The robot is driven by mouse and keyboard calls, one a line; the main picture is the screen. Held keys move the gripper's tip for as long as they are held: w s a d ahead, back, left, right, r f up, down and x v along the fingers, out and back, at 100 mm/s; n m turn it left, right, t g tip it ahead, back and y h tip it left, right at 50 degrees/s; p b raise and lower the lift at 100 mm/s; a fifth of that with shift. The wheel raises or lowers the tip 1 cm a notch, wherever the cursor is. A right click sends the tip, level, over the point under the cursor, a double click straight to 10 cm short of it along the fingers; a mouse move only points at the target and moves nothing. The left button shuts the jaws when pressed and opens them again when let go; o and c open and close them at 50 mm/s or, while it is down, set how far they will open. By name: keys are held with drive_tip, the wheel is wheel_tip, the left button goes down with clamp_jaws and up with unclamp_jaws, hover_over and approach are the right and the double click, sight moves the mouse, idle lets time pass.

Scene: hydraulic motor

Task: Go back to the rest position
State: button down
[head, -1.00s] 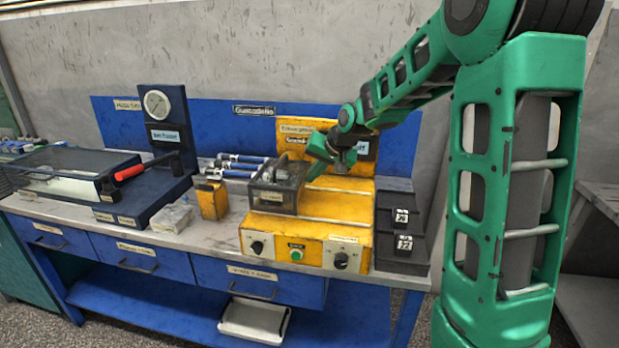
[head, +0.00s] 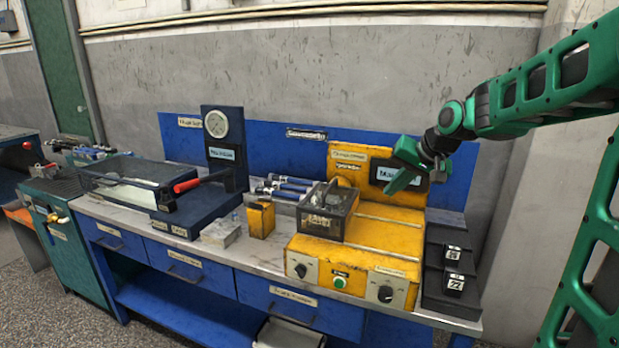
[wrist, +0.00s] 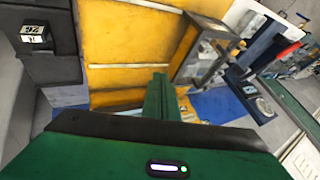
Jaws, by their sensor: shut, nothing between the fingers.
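My gripper (head: 412,180) is green and hangs at the end of my green arm, in front of the yellow machine's upright back panel (head: 352,152). It is shut and holds nothing. In the wrist view its fingers (wrist: 160,95) show as one green bar pointing over the yellow machine. The yellow machine (head: 385,235) stands on the bench with knobs and a green button on its front. A dark clear-sided box (head: 327,215) sits on its left part, apart from my gripper; it also shows in the wrist view (wrist: 205,52).
The bench (head: 255,258) also holds a gauge stand (head: 222,140), a red-handled lever (head: 187,186), a small yellow block (head: 261,220) and a black stepped block (head: 450,270) at the right. A blue backboard (head: 275,150) stands behind. Free air lies above the bench.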

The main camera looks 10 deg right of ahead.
drive_tip(key=s+f+g, duration=0.2)
drive_tip(key=s+f, duration=0.1)
drive_tip(key=s, duration=0.9)
drive_tip(key=s+d+f+g+h, duration=0.1)
drive_tip(key=s+f+g, duration=0.2)
drive_tip(key=s, duration=0.9)
drive_tip(key=s+d+f+g, duration=0.1)
drive_tip(key=s+f, duration=0.3)
drive_tip(key=s, duration=0.8)
drive_tip(key=shift+s+d+g+h, duration=0.25)
drive_tip(key=shift+g+h, duration=0.15)
drive_tip(key=shift+g, duration=0.3)
drive_tip(key=shift+w+f, duration=0.1)
drive_tip(key=shift+w+f, duration=0.25)
drive_tip(key=shift+w, duration=0.35)
